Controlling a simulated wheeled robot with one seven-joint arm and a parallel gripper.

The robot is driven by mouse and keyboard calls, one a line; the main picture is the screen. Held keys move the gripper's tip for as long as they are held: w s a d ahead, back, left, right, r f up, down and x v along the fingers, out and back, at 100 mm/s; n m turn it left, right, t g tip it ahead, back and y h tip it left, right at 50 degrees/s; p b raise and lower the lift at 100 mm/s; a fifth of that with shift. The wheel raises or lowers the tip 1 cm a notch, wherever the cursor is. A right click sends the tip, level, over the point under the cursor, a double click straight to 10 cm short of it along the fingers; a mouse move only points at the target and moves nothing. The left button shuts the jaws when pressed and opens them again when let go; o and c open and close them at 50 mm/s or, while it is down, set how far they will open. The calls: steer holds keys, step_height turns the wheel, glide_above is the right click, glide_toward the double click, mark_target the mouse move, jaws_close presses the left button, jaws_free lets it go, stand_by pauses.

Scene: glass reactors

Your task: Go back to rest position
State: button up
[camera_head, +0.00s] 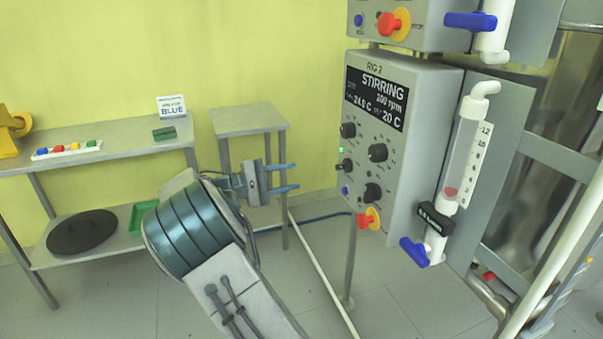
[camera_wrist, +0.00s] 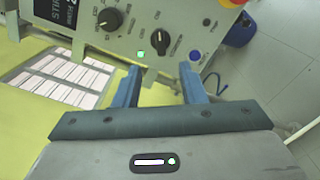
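My gripper (camera_head: 284,179) is in the middle of the head view, left of the grey RIG 2 control box (camera_head: 425,88). Its two blue fingers are spread apart with nothing between them, pointing right towards the box's front panel. In the wrist view my gripper (camera_wrist: 158,82) also shows open and empty, its fingertips apart from the panel. The same control box (camera_wrist: 150,28) fills the top of that view, with black knobs and a lit green lamp. Its display reads STIRRING, 200 rpm, 24.9 C and 20 C.
A small grey table (camera_head: 249,120) stands behind my gripper. A dosing tube (camera_head: 461,150) with a blue valve handle hangs right of the box.

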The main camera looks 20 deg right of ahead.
steer(key=shift+a, duration=0.2)
steer(key=s+d+r+m+g+y+p, duration=0.1)
steer(key=s+d+r+y+p, duration=0.15)
steer(key=s+y+p, duration=0.35)
steer(key=s+d+r+m+g+y+p, duration=0.1)
steer(key=s+d+m+y+p, duration=0.2)
steer(key=s, duration=0.6)
steer(key=s+a+r+m+t+y+p, duration=0.1)
steer(key=s+a+r+t+y+p, duration=0.1)
steer(key=s, duration=0.6)
steer(key=s+a+r+m+t+y+p, duration=0.1)
steer(key=s+a+r+t+y+p, duration=0.1)
steer(key=s+a+r+y+p, duration=0.3)
steer(key=shift+s+a+r+y+p, duration=0.15)
steer(key=shift+s+a+y+p, duration=0.75)
steer(key=shift+s, duration=1.3)
steer(key=shift+a, duration=0.1)
